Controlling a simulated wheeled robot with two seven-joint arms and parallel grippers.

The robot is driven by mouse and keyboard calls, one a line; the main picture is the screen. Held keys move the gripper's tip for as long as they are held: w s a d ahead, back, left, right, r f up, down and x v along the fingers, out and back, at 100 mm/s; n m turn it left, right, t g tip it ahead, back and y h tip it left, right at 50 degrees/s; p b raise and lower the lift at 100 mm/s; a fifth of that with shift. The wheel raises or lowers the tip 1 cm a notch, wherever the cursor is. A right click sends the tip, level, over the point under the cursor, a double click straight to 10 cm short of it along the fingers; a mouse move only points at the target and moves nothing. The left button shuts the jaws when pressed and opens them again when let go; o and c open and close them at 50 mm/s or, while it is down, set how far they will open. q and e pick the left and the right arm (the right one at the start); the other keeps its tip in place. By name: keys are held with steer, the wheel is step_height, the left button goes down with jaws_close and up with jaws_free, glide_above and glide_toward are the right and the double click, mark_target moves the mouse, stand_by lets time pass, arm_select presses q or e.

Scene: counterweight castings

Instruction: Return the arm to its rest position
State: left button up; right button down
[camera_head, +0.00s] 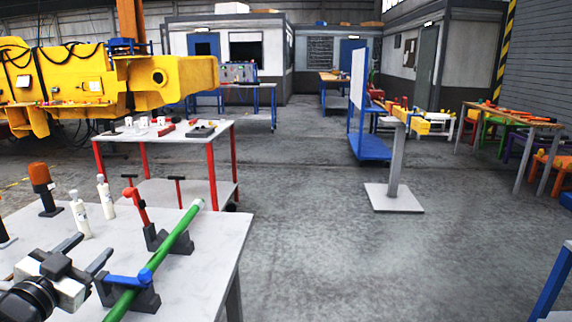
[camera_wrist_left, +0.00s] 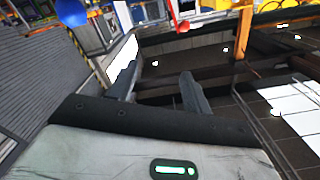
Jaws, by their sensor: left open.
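My left gripper (camera_head: 84,252) is at the lower left of the head view, over the near white table (camera_head: 205,275). Its two dark fingers are apart with nothing between them. In the left wrist view the gripper (camera_wrist_left: 158,85) also shows its fingers apart and empty, with the hall's roof and wall behind them. A green rod (camera_head: 178,227) lies in dark clamp blocks just right of the gripper, apart from the fingers. A blue clamp arm (camera_head: 125,280) crosses the rod near the gripper; a red clamp arm (camera_head: 138,205) stands up further back. My right gripper is out of view.
White bottles (camera_head: 107,197) and an orange-topped device (camera_head: 41,182) stand on the near table behind the gripper. A red-legged table (camera_head: 190,150) is further back. A grey post (camera_head: 394,165) stands on the right. The floor between is clear.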

arm_select(q)
steer(key=s+a, duration=0.1)
steer(key=s, duration=1.1)
steer(key=w+d, duration=0.1)
steer(key=w, duration=1.5)
steer(key=a+n+b, duration=0.5)
steer(key=a+n, duration=0.1)
steer(key=n, duration=0.1)
steer(key=s, duration=0.4)
steer(key=shift+s+a+f, duration=0.1)
steer(key=shift+s+a, duration=0.2)
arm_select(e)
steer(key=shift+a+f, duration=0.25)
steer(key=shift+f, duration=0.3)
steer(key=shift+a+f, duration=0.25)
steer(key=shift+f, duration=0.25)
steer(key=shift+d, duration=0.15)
